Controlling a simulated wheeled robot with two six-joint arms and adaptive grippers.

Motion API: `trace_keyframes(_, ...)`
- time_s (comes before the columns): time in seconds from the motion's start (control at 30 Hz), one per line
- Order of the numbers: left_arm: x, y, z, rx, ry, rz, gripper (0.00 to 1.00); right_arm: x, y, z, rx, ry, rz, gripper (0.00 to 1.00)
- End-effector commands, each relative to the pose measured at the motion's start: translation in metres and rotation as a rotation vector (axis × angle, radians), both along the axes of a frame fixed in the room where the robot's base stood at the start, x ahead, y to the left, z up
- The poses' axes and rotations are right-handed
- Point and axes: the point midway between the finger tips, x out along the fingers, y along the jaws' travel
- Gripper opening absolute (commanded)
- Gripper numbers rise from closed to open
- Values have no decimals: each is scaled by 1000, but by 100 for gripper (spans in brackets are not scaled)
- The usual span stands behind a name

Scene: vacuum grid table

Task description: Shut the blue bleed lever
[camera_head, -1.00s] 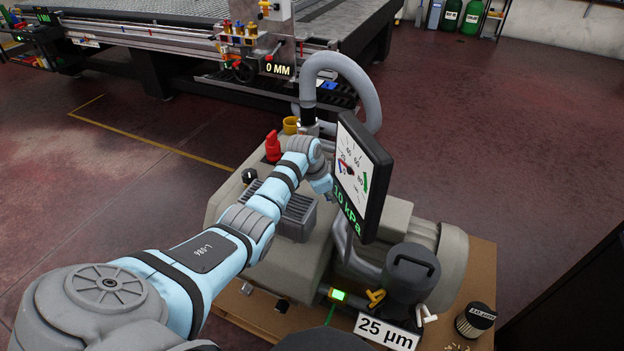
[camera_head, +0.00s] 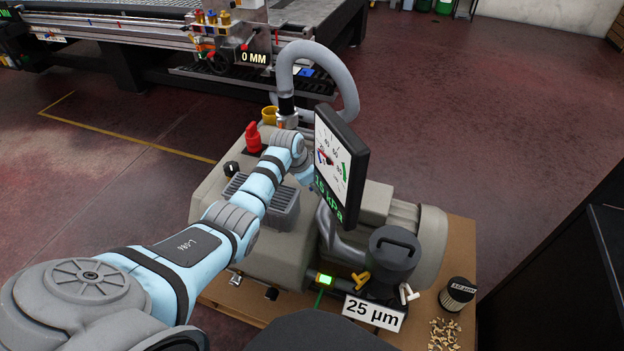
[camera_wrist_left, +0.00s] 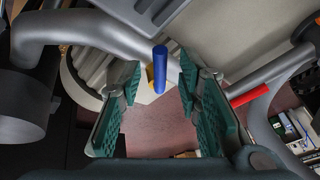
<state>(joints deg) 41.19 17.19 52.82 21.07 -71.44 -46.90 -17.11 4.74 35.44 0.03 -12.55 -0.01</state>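The blue bleed lever (camera_wrist_left: 160,68) shows in the left wrist view as a short blue bar, upright in the picture, with a brass-coloured part beside it. My left gripper (camera_wrist_left: 158,80) is open, its green-padded fingers to either side of the lever with gaps visible; I cannot tell the depth between them. In the head view my left arm reaches over the grey pump (camera_head: 215,200), and its gripper is hidden behind the gauge panel (camera_head: 338,165). The lever is hidden there too. My right gripper is not in view.
A red bar (camera_wrist_left: 248,95) lies right of the fingers in the wrist view, near grey pipes. In the head view a grey hose (camera_head: 350,85) arches behind the panel. A dark canister (camera_head: 392,255), yellow handle (camera_head: 361,281) and "25 µm" sign (camera_head: 373,312) are in front.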

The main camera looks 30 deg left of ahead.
Motion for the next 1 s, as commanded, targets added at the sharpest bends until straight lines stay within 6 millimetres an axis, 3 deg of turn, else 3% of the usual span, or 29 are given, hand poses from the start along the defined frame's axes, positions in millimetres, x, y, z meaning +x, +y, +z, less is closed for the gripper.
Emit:
trace_keyframes(0.17, -12, 3, 26, 4, -4, -1, 31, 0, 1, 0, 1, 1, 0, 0)
trace_keyframes(0.3, -29, 5, 64, 4, -6, 0, 31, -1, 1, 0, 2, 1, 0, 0)
trace_keyframes(0.5, -46, 7, 100, 1, -2, 0, 31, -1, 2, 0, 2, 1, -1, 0)
trace_keyframes(1.0, -49, 7, 106, 0, 0, 0, 31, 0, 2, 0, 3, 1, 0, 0)
